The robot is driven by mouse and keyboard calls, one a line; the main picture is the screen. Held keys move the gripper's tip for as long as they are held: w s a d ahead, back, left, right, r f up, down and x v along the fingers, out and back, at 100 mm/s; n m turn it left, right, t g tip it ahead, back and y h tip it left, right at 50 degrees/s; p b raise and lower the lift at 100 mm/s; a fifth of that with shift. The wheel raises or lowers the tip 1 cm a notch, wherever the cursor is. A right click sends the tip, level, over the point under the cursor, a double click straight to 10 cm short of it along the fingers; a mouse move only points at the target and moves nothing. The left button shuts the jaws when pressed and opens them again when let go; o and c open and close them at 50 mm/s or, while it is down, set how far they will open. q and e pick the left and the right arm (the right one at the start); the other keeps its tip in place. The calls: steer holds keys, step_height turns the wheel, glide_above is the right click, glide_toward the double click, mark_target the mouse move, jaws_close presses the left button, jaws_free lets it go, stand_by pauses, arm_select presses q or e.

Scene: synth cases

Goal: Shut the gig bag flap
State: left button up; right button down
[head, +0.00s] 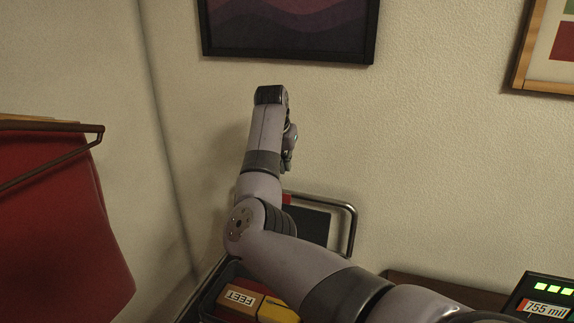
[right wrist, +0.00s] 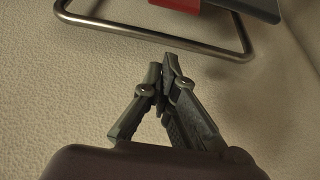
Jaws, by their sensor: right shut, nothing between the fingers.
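I cannot make out a gig bag or its flap for certain in either view. In the head view my right arm reaches up from the lower right, and its gripper (head: 288,158) is near the cream wall, partly hidden by my wrist. In the right wrist view the right gripper (right wrist: 165,65) is shut and empty, its fingertips together. The fingertips appear just short of a bent metal tube frame (right wrist: 130,32) and touch nothing that I can see. My left gripper is not in view.
The tube frame (head: 352,212) stands by the wall around a dark panel (head: 318,226). A dark bin (head: 207,300) holds a box labelled FEET (head: 240,298). Red cloth (head: 60,225) hangs from a brown rail at left. A lit display (head: 545,297) is at lower right. Framed pictures (head: 290,52) hang above.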

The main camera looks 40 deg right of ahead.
steer(key=p+x, duration=0.2)
steer(key=x, duration=0.6)
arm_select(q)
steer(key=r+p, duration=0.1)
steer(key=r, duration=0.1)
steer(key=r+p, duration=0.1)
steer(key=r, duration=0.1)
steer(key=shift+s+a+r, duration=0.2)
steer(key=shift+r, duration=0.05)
arm_select(e)
steer(key=s+a, duration=0.1)
steer(key=s+a+r, duration=0.1)
steer(key=a, duration=0.1)
steer(key=shift+a, duration=0.2)
